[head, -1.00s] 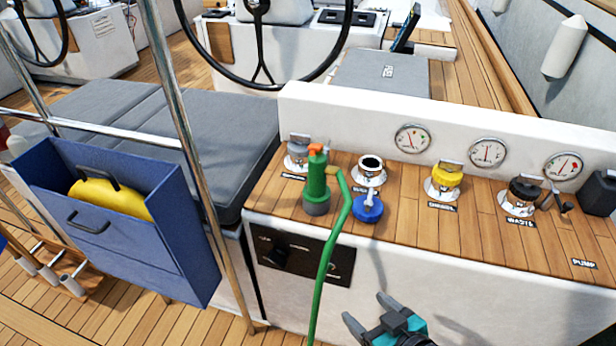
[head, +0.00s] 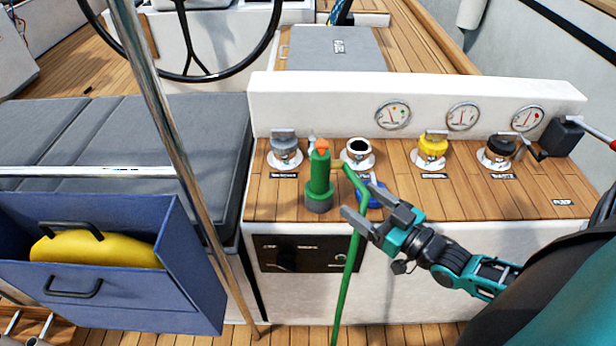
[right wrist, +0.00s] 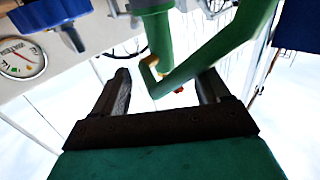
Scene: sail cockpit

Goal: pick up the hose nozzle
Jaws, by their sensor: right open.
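The hose nozzle (head: 319,178), green with an orange tip and a dark grey base, stands upright on the wooden counter top. Its green hose (head: 349,270) leaves near the top, bends and hangs over the counter's front edge. My right gripper (head: 360,200) is open and empty, to the right of the nozzle and apart from it, near the hose and the front edge. In the right wrist view the nozzle (right wrist: 158,40) and the hose (right wrist: 225,45) show beyond the open fingers (right wrist: 165,78). My left gripper is not in view.
Behind the nozzle are a grey cap (head: 285,147) and an open filler (head: 358,150). A blue cap (head: 372,187) lies partly behind the hose and gripper. Yellow (head: 433,145) and black (head: 497,150) caps stand to the right. A steel post (head: 170,120) rises on the left.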

